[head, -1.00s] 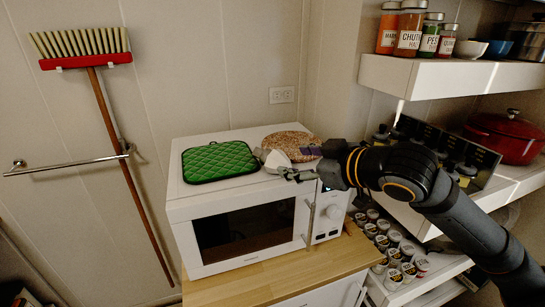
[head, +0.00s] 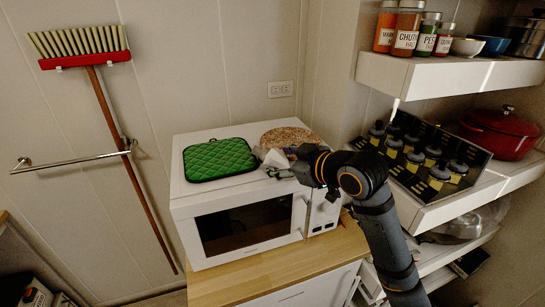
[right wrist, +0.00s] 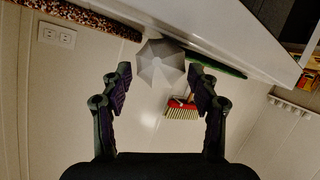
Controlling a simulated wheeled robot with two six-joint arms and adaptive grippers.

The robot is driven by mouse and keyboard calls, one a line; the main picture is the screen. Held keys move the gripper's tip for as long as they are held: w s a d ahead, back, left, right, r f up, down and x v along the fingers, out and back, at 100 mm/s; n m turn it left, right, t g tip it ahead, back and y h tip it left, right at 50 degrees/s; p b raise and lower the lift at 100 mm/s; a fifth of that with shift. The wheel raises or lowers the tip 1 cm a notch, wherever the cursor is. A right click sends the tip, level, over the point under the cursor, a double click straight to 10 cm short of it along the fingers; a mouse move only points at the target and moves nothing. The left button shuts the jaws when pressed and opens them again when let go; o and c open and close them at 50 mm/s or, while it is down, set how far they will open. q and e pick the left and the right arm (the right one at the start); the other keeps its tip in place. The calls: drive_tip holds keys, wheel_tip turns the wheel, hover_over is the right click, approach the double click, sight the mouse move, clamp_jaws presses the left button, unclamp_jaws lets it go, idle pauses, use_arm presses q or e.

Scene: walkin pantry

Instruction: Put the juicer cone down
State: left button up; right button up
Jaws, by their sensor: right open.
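The juicer cone (head: 274,158), pale grey and faceted, appears to rest on the white microwave's top (head: 180,191), between the green quilted pot holder (head: 218,159) and the round speckled mat (head: 290,137). In the right wrist view the cone (right wrist: 160,64) shows its ribbed face just beyond the fingertips. My right gripper (head: 279,169) is open at the cone's right and front side. In the right wrist view its fingers (right wrist: 160,90) are spread wide, with a gap on both sides of the cone. The gripper partly hides the cone in the head view. My left gripper is not in view.
The microwave stands on a wooden counter (head: 275,272). Shelves (head: 440,80) at the right hold spice jars, bowls, a black rack of jars (head: 430,150) and a red pot (head: 500,134). A broom (head: 115,150) and a towel bar (head: 70,164) are on the left wall.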

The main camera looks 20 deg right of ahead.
sight(272, 157)
drive_tip(key=shift+p+x, duration=0.4)
drive_tip(key=shift+x, duration=1.5)
drive_tip(key=shift+r, duration=0.15)
drive_tip(key=c, duration=1)
